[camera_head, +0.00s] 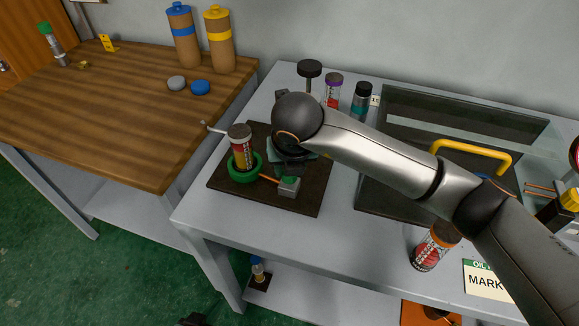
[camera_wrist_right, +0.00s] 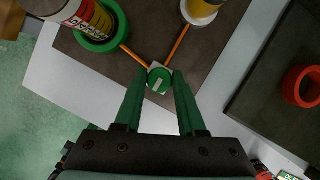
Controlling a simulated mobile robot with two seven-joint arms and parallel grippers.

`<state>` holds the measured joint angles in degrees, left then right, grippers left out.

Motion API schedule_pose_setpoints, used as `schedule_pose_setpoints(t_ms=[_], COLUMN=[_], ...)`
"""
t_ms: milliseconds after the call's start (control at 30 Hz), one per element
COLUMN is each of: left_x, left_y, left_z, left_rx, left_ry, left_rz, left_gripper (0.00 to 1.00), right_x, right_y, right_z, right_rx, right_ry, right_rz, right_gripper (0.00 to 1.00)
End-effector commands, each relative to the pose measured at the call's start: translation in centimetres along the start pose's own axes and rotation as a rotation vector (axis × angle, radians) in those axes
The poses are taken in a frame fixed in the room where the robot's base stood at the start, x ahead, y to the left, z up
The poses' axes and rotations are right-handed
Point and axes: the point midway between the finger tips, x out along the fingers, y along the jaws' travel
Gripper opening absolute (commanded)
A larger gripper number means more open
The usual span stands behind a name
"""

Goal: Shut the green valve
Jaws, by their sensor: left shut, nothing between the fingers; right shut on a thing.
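The green valve (camera_wrist_right: 160,80) is a round green knob with a pale diagonal mark on a small grey block, seen in the right wrist view. In the head view its grey block (camera_head: 289,187) sits on the dark brown board (camera_head: 225,187). My right gripper (camera_wrist_right: 158,84) has its green fingers on both sides of the knob and is shut on it. In the head view my right arm hides most of that gripper. My left gripper (camera_head: 192,320) shows only as a dark piece at the bottom edge, shut and empty.
A labelled can (camera_head: 241,148) stands in a green ring (camera_head: 244,176) beside the valve. Orange pipes run from the valve. A glass-covered tray (camera_head: 415,110) and an orange-capped bottle (camera_head: 434,248) are to the right. A wooden table (camera_head: 110,110) stands left.

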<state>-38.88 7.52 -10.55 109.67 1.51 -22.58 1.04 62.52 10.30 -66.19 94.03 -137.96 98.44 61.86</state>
Motion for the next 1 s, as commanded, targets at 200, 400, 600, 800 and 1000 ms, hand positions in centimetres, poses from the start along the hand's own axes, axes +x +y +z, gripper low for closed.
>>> schedule_pose_setpoints(t_ms=[200, 400, 600, 800, 1000], left_x=[0.0, 0.0, 0.0, 0.1, 0.3], left_y=[0.0, 0.0, 0.0, 0.0, 0.0], left_z=[0.0, 0.0, 0.0, 0.1, 0.3], left_rx=[0.000, 0.000, 0.000, 0.000, 0.000], left_ry=[0.000, 0.000, 0.000, 0.000, 0.000], left_rz=[0.000, 0.000, 0.000, 0.000, 0.000], left_gripper=[0.00, 0.00, 0.00, 0.00, 0.00], right_x=[0.0, 0.0, 0.0, -1.2, -5.1], right_y=[0.0, 0.0, 0.0, 0.0, 0.0], right_z=[0.0, 0.0, 0.0, 0.1, 0.1], right_rx=[0.001, 0.000, 0.000, -0.002, -0.002], right_ry=[0.002, 0.001, 0.001, -0.003, -0.006], right_rz=[-0.001, 0.000, 0.000, 0.001, 0.002], right_gripper=[0.46, 0.68, 0.69, 0.69, 0.69])
